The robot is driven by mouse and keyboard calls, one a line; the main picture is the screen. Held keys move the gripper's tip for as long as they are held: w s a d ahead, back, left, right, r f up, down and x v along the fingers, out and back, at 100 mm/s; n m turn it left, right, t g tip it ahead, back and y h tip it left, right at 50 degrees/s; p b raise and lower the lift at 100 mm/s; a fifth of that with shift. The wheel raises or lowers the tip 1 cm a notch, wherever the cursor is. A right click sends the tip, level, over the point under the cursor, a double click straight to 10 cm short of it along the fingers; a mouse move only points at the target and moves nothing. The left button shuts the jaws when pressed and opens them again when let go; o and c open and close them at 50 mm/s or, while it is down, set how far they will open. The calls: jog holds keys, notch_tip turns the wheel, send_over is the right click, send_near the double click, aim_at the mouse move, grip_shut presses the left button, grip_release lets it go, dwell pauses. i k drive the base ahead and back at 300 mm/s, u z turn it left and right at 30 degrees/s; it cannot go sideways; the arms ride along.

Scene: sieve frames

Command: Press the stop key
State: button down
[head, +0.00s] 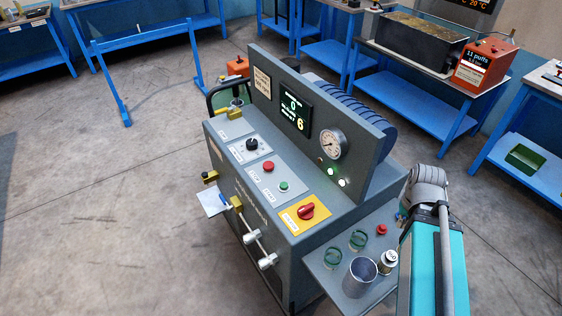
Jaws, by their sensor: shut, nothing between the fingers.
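A grey machine console (235,190) stands in the middle of the head view. On its sloping top is a red round button (268,166), which looks like the stop key; the label beside it is too small to read surely. A green round button (284,186) sits just to its right and nearer. Both are uncovered and nothing touches them. My arm shows at the right edge, beyond the console's right end. My gripper is not in view.
A black knob (252,144) and a red rotary switch (307,211) on a yellow plate flank the buttons. An upright panel with a display (295,112) and a gauge (331,143) rises behind. A side shelf (325,277) holds jars and a cup (359,278) near my arm.

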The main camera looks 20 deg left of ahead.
aim_at(268, 166)
jog(key=z, duration=0.05)
jog(key=k, duration=0.05)
jog(key=u, duration=1.65)
